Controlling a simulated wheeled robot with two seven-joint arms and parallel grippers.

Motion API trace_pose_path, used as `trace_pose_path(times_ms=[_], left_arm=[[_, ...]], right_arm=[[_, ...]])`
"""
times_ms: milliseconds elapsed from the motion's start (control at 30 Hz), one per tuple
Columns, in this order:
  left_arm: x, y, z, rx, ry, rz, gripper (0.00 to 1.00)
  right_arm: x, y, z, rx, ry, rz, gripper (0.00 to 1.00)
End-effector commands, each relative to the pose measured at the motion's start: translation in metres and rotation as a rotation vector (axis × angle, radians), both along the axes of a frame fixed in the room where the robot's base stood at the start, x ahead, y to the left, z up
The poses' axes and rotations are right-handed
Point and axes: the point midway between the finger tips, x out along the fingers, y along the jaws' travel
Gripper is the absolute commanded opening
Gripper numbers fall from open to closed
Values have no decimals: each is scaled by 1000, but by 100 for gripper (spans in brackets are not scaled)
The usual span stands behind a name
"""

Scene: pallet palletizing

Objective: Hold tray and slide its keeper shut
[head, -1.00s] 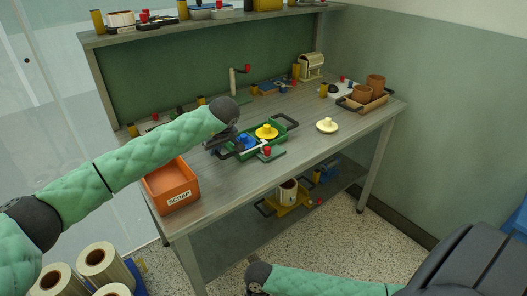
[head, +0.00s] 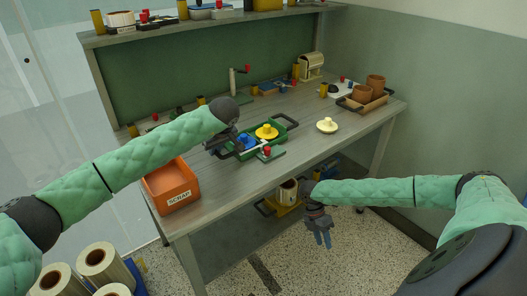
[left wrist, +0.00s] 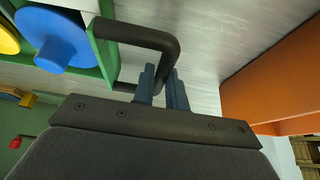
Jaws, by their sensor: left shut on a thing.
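The green tray (head: 288,128) lies on the workbench, with black loop handles at its ends. It holds a blue knobbed piece (head: 243,139) and a yellow knobbed piece (head: 266,131). A light bar (head: 262,146) and a red knob (head: 267,150) show at its front side; whether the keeper is open or shut is not clear. My left gripper (left wrist: 165,78) is shut on the tray's left handle (left wrist: 148,36); in the head view my wrist partly hides that end. My right gripper (head: 325,239) points down in front of the bench, apart from the tray; its fingers are too small to judge.
An orange scrap bin (head: 172,187) stands left of the tray. A cream knobbed disc (head: 327,125) lies to the right. A tray of brown pots (head: 364,101) sits at the right end. The bench front edge lies between my right gripper and the tray.

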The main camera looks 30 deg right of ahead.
Motion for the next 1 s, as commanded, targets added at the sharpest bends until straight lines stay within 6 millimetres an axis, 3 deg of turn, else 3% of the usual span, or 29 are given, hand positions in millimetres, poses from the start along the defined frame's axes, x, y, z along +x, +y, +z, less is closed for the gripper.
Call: trace_pose_path(times_ms=[33, 300, 600, 767, 1000], left_arm=[[0, 0, -1, 0, 1, 0, 0], [0, 0, -1, 0, 1, 0, 0], [0, 0, -1, 0, 1, 0, 0], [0, 0, -1, 0, 1, 0, 0], [0, 0, -1, 0, 0, 0, 0]], right_arm=[[3, -21, 11, -5, 8, -6, 35], [8, -111, 69, 18, 49, -42, 35], [9, -193, 145, 84, 50, -92, 35], [34, -184, 192, 180, 12, -38, 35], [82, -132, 252, 306, -57, 114, 35]])
